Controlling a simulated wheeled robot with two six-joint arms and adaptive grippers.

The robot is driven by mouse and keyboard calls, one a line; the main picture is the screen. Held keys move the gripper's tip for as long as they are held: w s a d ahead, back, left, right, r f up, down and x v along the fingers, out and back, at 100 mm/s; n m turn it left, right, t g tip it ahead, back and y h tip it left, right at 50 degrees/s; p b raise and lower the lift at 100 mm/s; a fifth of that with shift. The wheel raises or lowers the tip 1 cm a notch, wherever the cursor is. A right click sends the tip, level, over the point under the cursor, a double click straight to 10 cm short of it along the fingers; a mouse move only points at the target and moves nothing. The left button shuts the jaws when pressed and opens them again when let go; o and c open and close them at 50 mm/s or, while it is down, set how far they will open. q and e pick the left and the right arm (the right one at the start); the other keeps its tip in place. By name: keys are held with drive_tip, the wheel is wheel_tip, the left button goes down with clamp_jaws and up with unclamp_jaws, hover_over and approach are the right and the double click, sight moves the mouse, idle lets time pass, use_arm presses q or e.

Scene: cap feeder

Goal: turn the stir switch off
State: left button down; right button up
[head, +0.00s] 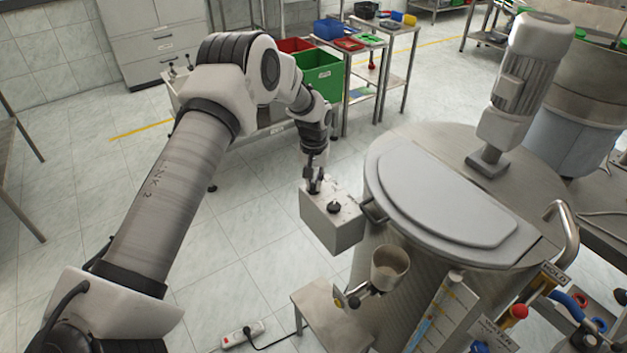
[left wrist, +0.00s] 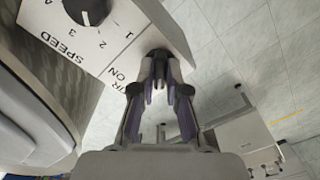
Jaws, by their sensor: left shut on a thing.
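The pale control box (head: 333,226) is mounted on the left side of the steel tank (head: 400,290). In the left wrist view the box face (left wrist: 112,48) carries a black SPEED knob (left wrist: 88,10) with numbers and, beside my fingers, partly hidden lettering ending in "IR" and "ON". My left gripper (head: 313,187) points down onto the box top. In the left wrist view its fingertips (left wrist: 160,72) are shut on the dark stir switch (left wrist: 158,54), which they mostly cover. I cannot tell the switch's exact position. My right gripper is not in view.
A grey lid (head: 450,195) and a motor (head: 525,75) top the tank. A small cup (head: 390,268) hangs on the tank's front below the box. A green bin (head: 318,75) stands on a cart behind my arm. The floor left of the box is mostly clear.

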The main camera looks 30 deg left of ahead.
sight(314, 183)
use_arm(q)
drive_tip(key=shift+s+f, duration=0.1)
drive_tip(key=shift+f, duration=0.05)
drive_tip(key=c, duration=1.2)
unclamp_jaws()
drive_tip(key=shift+w, duration=0.25)
wheel_tip(314, 183, up, 12)
drive_tip(key=shift+f, duration=0.1)
